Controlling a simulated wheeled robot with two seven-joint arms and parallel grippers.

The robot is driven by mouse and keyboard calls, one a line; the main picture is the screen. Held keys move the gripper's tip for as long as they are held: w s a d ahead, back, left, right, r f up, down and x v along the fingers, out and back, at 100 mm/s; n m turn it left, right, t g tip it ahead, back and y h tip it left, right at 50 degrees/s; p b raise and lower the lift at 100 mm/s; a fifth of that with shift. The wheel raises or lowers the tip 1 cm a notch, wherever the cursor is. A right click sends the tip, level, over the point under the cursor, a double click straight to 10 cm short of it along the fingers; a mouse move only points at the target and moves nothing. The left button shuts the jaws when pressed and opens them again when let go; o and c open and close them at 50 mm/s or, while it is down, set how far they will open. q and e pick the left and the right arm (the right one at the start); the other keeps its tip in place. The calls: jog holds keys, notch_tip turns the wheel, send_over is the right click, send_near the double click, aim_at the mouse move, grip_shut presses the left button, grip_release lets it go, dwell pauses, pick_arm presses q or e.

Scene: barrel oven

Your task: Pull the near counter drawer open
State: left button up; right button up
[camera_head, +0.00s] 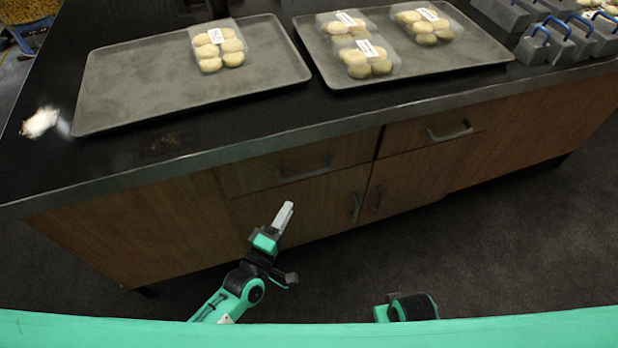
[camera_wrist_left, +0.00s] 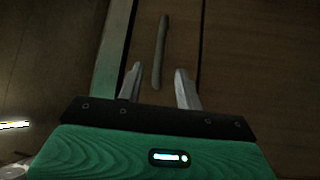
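The near counter drawer (camera_head: 245,179) is a wooden front just under the dark countertop, and it looks closed. Its grey bar handle (camera_head: 304,172) runs along the front, parallel to the counter edge. My left gripper (camera_head: 286,211) is in front of the cabinet, lower than the handle in the head view. In the left wrist view, the two fingers of the left gripper (camera_wrist_left: 158,82) are apart with nothing held. The drawer handle (camera_wrist_left: 161,50) appears ahead, lined up with the gap between them. My right gripper is not seen; only part of the right arm shows at the bottom.
A second drawer (camera_head: 405,136) to the right looks closed. Cabinet doors (camera_head: 305,208) with upright handles are below. Trays (camera_head: 130,85) (camera_head: 480,58) with packaged round pieces lie on the countertop. Grey blocks with blue handles (camera_head: 545,45) stand at right. Dark floor (camera_head: 510,240) in front is clear.

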aim_at(309, 173)
pick_arm(q)
jog(key=x, duration=1.3)
jog(key=shift+w+f, duration=0.1)
jog(key=shift+w, duration=0.05)
grip_shut()
